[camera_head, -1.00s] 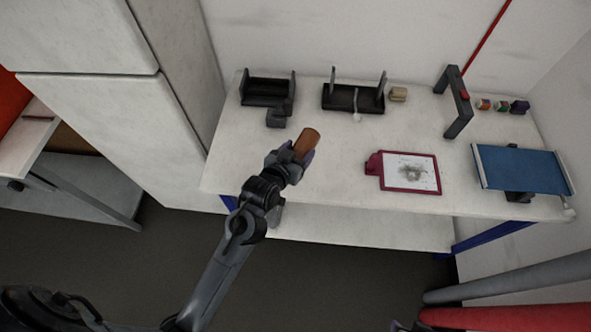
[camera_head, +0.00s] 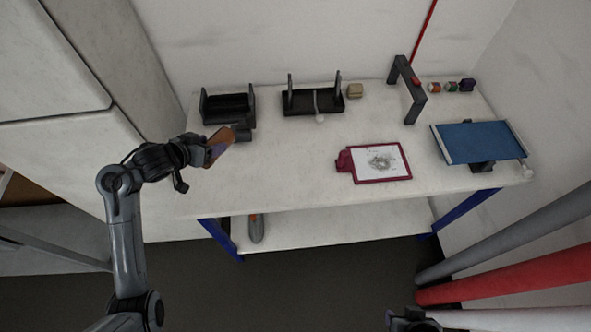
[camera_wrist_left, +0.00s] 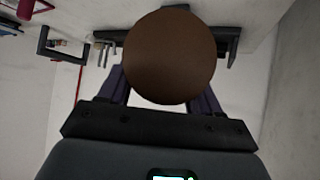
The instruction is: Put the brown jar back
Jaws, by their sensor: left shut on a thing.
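The brown jar (camera_head: 219,145) is held in my left gripper (camera_head: 210,150), above the left end of the white table and tilted in the head view. In the left wrist view, the jar's round brown end (camera_wrist_left: 169,57) fills the space between the fingers, which are shut on it. It hides part of the dark racks behind it. My right gripper (camera_head: 411,318) shows only partly at the bottom edge of the head view, and its fingers cannot be made out.
A black rack (camera_head: 228,110) and a second black rack (camera_head: 313,103) stand at the back of the table. The table's front middle is clear.

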